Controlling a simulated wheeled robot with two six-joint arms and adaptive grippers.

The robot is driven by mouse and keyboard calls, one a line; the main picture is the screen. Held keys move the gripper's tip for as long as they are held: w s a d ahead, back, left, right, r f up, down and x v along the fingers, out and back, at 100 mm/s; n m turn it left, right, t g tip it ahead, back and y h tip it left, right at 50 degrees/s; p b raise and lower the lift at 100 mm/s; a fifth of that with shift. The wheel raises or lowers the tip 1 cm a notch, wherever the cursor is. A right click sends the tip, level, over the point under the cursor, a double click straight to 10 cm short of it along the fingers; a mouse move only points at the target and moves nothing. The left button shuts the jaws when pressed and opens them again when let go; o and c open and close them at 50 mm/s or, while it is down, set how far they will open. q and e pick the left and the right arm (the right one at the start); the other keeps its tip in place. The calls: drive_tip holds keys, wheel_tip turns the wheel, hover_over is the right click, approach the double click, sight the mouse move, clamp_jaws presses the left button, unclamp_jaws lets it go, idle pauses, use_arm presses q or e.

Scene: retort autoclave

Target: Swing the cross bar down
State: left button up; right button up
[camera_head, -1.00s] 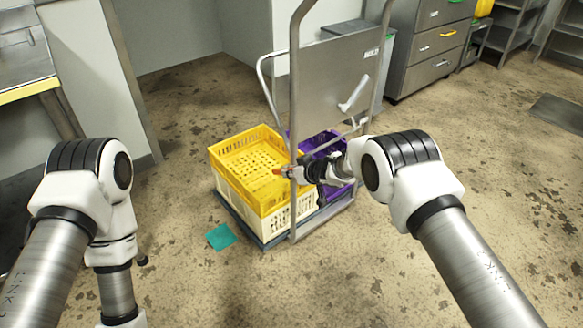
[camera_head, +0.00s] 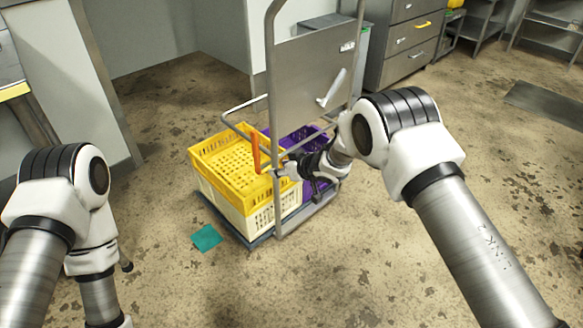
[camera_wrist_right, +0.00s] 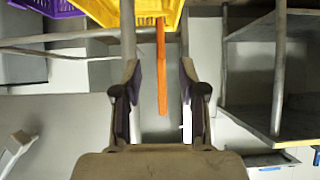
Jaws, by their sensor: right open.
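The cross bar (camera_head: 240,107), a bent grey tube, reaches out from the cart's upright frame (camera_head: 271,80) over the back of the yellow crate, sloping only slightly. An orange lever (camera_head: 255,152) stands nearly upright beside the near post. In the right wrist view the orange lever (camera_wrist_right: 162,65) lies between the open fingers of my right gripper (camera_wrist_right: 160,80), with gaps on both sides. My right gripper (camera_head: 284,166) is at the near post in the head view, partly hidden by its own wrist. My left gripper is out of view below the left arm.
The cart carries a yellow crate (camera_head: 222,157) on a cream crate (camera_head: 235,212), with a purple crate (camera_head: 300,141) behind the post. A teal sheet (camera_head: 207,238) lies on the floor. Steel drawers (camera_head: 405,50) stand behind.

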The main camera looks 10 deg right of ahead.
drive_tip(key=v, duration=0.6)
drive_tip(key=shift+s+d+r, duration=0.2)
drive_tip(key=shift+s, duration=0.1)
